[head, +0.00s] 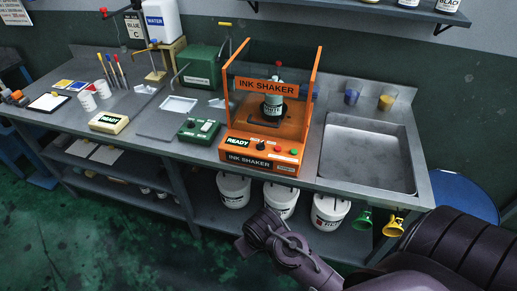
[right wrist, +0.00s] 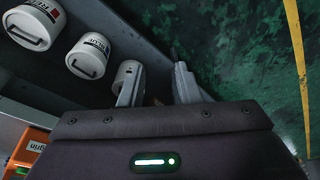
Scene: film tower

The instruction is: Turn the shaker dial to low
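The orange ink shaker (head: 263,160) stands on the workbench, with a bottle (head: 272,106) inside its frame. Its front panel has a black dial (head: 261,144) beside a red and a green button; the dial's setting is too small to read. My right gripper (head: 262,232) is in front of the bench, below and apart from the shaker. In the right wrist view the fingers of this gripper (right wrist: 157,85) are spread with nothing between them. A bit of orange casing (right wrist: 28,150) shows at that view's lower left. My left gripper is not in view.
A metal sink (head: 368,155) is right of the shaker, and a green box with a READY label (head: 199,131) is left of it. White buckets (head: 233,190) stand on the shelf below.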

